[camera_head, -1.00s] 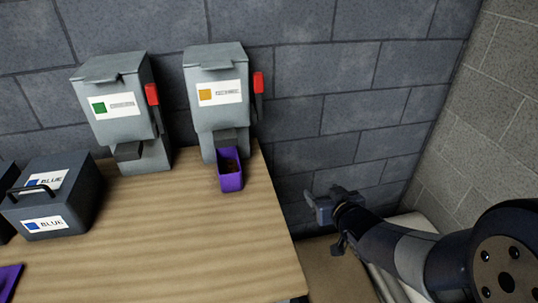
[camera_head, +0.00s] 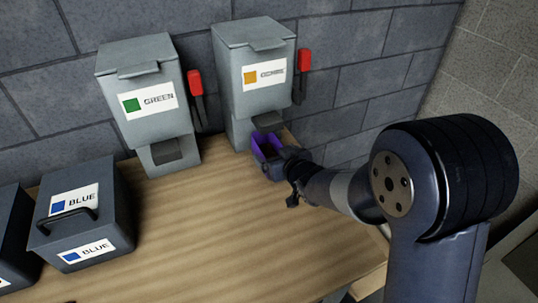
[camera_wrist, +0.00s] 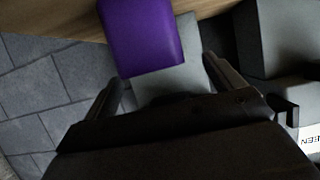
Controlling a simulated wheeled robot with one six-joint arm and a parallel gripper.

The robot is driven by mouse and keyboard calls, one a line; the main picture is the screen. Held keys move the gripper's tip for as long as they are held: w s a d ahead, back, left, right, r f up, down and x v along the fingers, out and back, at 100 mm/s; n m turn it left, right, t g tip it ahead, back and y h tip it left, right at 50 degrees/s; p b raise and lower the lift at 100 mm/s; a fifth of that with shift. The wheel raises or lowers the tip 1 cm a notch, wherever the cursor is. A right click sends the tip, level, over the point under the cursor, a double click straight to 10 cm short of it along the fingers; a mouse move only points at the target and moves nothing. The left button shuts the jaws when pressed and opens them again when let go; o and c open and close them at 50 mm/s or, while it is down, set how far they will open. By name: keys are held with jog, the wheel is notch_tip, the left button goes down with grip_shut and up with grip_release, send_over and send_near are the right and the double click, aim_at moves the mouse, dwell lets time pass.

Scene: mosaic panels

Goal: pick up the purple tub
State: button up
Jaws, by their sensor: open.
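The purple tub (camera_head: 259,152) stands on the wooden table under the spout of the grey dispenser with the orange-square label (camera_head: 257,80). In the head view my gripper (camera_head: 289,163) is at the tub's right side and hides part of it; I cannot tell whether they touch. In the wrist view the tub (camera_wrist: 142,38) lies at the top, just beyond the fingertips and left of centre. My gripper (camera_wrist: 162,74) is open, with nothing held between its fingers.
A grey dispenser labelled GREEN (camera_head: 150,110) stands to the left. Both dispensers have red-handled levers. A dark handled box labelled BLUE (camera_head: 85,215) sits on the left of the table (camera_head: 210,235). The table's middle is clear. A block wall rises behind.

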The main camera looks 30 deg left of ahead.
jog(key=shift+w+p+x, duration=0.2)
jog(key=shift+p+x, duration=0.6)
jog(key=shift+x, duration=1.8)
jog(key=shift+d, duration=0.2)
jog(key=shift+c, duration=0.3)
jog(key=shift+r, duration=0.15)
jog(key=c, duration=1.3)
